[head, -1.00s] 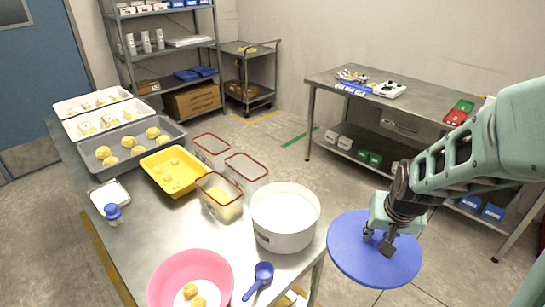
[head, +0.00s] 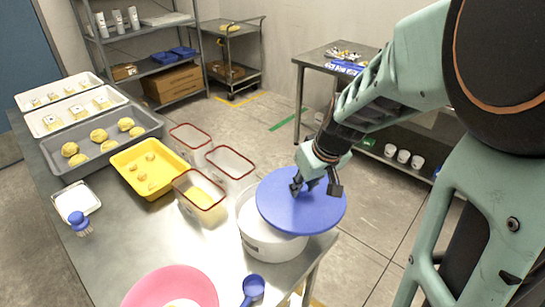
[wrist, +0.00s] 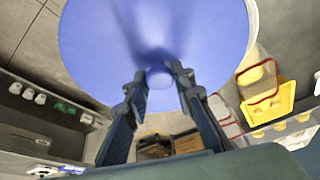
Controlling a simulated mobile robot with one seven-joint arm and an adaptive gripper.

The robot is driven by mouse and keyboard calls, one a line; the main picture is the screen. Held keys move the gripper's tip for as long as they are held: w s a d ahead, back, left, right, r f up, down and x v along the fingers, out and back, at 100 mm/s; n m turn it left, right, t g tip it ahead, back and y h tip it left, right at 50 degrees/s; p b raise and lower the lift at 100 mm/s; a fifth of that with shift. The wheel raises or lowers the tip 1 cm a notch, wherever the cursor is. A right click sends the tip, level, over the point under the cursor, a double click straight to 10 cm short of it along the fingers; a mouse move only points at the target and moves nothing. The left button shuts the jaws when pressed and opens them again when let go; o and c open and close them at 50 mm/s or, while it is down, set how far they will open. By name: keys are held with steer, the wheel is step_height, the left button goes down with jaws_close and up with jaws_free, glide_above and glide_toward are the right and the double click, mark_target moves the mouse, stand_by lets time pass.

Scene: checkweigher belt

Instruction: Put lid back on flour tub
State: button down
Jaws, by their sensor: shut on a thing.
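The blue round lid (head: 290,212) hangs from my gripper (head: 315,188), which is shut on the knob at its middle. The white flour tub (head: 268,240) stands at the table's right end. The lid is above the tub and covers most of its opening in the head view, offset to the right, with the tub's left rim showing. In the wrist view the lid (wrist: 150,40) fills the upper part, its knob between the fingers (wrist: 160,85), and a pale strip of the tub rim shows at its right edge. Whether lid and rim touch I cannot tell.
Red-rimmed clear containers (head: 200,190) stand close behind and left of the tub. A blue scoop (head: 253,288) and a pink bowl (head: 172,288) are in front. A yellow tray (head: 150,170) is farther left. Floor is open to the right.

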mark_target(278, 194)
steer(key=a+n+b, duration=0.1)
steer(key=a+n, duration=0.1)
steer(key=a+r+n+g+y+b, duration=0.1)
steer(key=n, duration=0.1)
steer(key=w+a+n+y+b, duration=0.1)
steer(key=a+n, duration=0.1)
steer(key=shift+w+a+r+g, duration=0.1)
steer(key=shift+a+r+g, duration=0.2)
steer(key=shift+a+r+n, duration=0.3)
steer(key=shift+a+n, duration=0.1)
steer(key=shift+n, duration=0.3)
steer(key=shift+f+b, duration=1.8)
steer(key=shift+f, duration=0.7)
steer(key=shift+f+b, duration=0.65)
steer(key=shift+b, duration=0.45)
steer(key=shift+f+b, duration=0.15)
steer(key=shift+b, duration=0.45)
steer(key=c, duration=1.1)
jaws_free()
